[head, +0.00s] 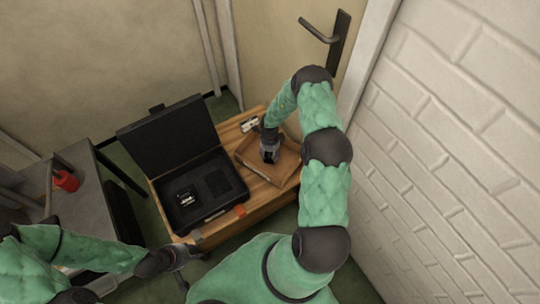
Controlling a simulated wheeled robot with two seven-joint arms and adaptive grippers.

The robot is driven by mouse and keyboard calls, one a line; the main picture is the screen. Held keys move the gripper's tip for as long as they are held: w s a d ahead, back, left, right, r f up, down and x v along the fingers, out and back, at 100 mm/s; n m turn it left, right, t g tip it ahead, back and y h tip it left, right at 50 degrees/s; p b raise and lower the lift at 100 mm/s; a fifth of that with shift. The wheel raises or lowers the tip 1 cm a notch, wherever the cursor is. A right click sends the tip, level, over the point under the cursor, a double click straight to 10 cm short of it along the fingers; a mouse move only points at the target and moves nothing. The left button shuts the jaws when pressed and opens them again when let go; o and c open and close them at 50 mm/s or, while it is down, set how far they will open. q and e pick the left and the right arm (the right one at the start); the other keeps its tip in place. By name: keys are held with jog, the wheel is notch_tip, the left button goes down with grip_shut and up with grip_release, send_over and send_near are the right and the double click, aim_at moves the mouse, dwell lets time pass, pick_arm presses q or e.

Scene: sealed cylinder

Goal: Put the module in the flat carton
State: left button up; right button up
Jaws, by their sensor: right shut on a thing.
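The flat carton (286,161) is a shallow brown open box on the right part of the wooden table. My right gripper (269,158) reaches down into the carton's outline from above, shut on a small dark thing, apparently the module. The fingers hide most of it, and I cannot tell whether it touches the carton floor. My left gripper (190,268) is open and empty, low in front of the table's near edge.
A white-and-black item (249,124) lies behind the carton. A grey bench (85,205) holds a red object (66,180).

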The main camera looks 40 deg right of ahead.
jog(key=shift+f, duration=0.35)
jog(key=o, duration=1.3)
jog(key=shift+c, duration=0.2)
notch_tip(320, 180, up, 12)
jog(key=p, duration=0.6)
jog(key=s+a+n+y, duration=0.1)
jog(key=s+a+n, duration=0.5)
jog(key=a+n, duration=0.2)
jog(key=s+a+r+n+y, duration=0.1)
jog(key=s+a+n, duration=0.5)
jog(key=a+n, duration=0.3)
jog(key=s+a+r+n+y, duration=0.1)
jog(key=s+a+n, duration=0.5)
jog(key=a, duration=0.6)
jog(key=n+y, duration=0.1)
jog(key=n, duration=0.1)
jog(key=shift+a+r+n, duration=0.15)
jog(key=shift+a+n, duration=0.15)
jog(key=shift+n, duration=0.1)
